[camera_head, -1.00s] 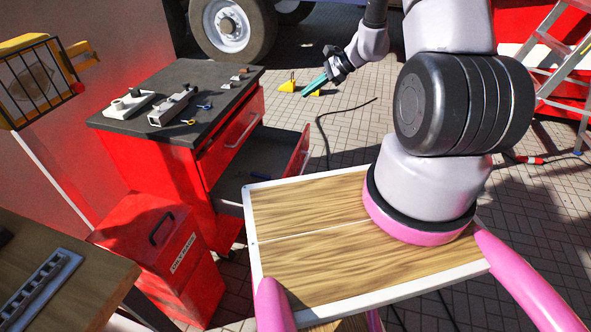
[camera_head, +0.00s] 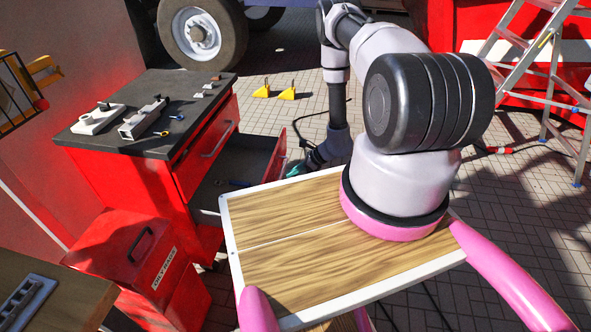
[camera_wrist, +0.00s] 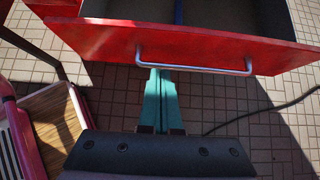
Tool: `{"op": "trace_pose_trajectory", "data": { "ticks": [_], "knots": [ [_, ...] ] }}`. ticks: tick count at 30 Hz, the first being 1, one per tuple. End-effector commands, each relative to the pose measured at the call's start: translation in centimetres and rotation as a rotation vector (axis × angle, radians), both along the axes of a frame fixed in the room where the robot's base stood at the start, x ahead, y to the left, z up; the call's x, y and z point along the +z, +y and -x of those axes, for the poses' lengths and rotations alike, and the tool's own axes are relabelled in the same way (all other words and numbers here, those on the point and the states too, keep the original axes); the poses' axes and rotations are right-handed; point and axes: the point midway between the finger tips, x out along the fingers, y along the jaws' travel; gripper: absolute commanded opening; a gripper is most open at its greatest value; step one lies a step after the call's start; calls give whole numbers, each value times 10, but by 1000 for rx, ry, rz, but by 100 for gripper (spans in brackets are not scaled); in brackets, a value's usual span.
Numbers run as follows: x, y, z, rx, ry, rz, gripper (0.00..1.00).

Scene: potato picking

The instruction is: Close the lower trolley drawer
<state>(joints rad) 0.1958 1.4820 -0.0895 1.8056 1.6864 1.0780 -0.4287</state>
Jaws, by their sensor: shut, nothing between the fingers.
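The red tool trolley (camera_head: 130,178) stands at the left with a dark top. Its lower drawer (camera_head: 236,167) is pulled out to the right, and a few small tools lie inside. In the wrist view the red drawer front (camera_wrist: 110,38) spans the top, with a metal bar handle (camera_wrist: 195,68) on it. My gripper (camera_head: 294,170) is lowered just outside the drawer front. In the wrist view its teal fingers (camera_wrist: 157,95) are together, empty, with their tips near the handle's left end. I cannot tell whether they touch the front.
My wooden-topped base (camera_head: 290,246) is close to the drawer's near side. A red waste bin (camera_head: 135,260) stands in front of the trolley. Yellow chocks (camera_head: 285,94), a wheel and a ladder (camera_head: 520,50) are farther off. A cable (camera_wrist: 262,110) lies on the tiles.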

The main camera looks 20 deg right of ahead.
Motion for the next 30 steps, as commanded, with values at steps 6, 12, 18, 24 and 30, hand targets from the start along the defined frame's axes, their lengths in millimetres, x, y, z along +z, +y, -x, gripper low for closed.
{"op": "trace_pose_trajectory", "data": {
  "ticks": [6,12,18,24,30],
  "knots": [
    [-34,30,-16,4,-1,-1,0],
    [-36,55,-32,4,-1,1,0],
    [-36,66,-37,4,1,1,0],
    [-36,67,-38,4,1,1,0],
    [-36,67,-38,4,1,1,0]
  ]
}}
